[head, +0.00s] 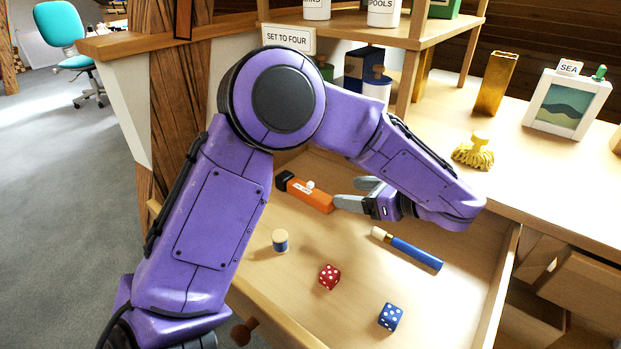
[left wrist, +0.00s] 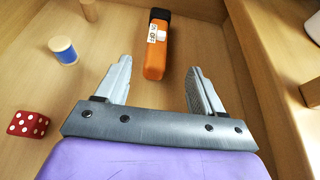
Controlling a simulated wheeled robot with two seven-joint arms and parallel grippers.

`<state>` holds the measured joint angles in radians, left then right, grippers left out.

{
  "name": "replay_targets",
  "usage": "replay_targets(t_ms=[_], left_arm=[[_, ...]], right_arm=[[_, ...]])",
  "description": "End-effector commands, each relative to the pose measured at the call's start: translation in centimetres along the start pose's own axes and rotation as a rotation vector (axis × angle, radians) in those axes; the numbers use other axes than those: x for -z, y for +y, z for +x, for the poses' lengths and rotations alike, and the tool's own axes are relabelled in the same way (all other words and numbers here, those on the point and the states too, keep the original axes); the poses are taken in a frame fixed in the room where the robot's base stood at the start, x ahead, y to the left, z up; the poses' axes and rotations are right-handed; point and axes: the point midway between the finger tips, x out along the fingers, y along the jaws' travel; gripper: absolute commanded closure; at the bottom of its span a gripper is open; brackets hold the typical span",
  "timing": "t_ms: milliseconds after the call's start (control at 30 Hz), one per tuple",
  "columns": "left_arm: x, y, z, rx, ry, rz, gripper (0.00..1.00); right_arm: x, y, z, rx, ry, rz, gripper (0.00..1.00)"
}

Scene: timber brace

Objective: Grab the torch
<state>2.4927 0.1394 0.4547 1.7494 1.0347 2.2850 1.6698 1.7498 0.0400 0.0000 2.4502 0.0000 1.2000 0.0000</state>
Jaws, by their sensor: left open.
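The torch (head: 312,194) is orange with a black end and a small white label and button. It lies in an open wooden drawer, and it also shows in the left wrist view (left wrist: 155,58). My left gripper (head: 352,194) is open at the torch's near orange end. In the left wrist view the two grey fingers (left wrist: 157,82) are spread wide, with the torch's orange end just ahead of the gap between them. The fingers do not close on it. My right gripper is in neither view.
The drawer also holds a thread spool (head: 280,241), a red die (head: 329,277), a blue die (head: 390,317) and a blue rod with a pale tip (head: 410,249). The drawer wall (head: 499,290) stands at right. A shelf (head: 400,35) and a "SET TO FOUR" sign (head: 288,39) are behind.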

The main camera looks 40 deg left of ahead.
Motion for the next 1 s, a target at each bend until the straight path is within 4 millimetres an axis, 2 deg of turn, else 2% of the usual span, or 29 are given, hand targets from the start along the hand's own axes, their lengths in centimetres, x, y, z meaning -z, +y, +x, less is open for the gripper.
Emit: replay_targets(t_ms=[133, 367, 533, 667, 833, 867, 1000], left_arm=[[0.1, 0.1, 2.9, -0.005, 0.002, 0.001, 0.32], [0.2, 0.1, 5.9, -0.003, 0.002, 0.000, 0.32], [0.4, 0.3, 9.0, -0.002, 0.002, 0.000, 0.32], [0.3, 0.3, 10.1, -0.001, 0.002, 0.001, 0.32], [0.3, 0.3, 10.2, 0.000, 0.002, 0.000, 0.32], [0.3, 0.3, 10.2, 0.000, 0.002, 0.000, 0.35], [0.3, 0.3, 10.1, 0.000, 0.002, 0.000, 0.81]], right_arm=[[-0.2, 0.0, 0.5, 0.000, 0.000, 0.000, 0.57], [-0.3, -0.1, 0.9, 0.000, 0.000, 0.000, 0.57], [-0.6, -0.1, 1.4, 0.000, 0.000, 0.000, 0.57], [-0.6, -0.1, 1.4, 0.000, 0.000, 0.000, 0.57], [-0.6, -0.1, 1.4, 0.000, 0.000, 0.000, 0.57], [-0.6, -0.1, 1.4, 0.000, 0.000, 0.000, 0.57], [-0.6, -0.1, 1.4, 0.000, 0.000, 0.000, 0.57]])
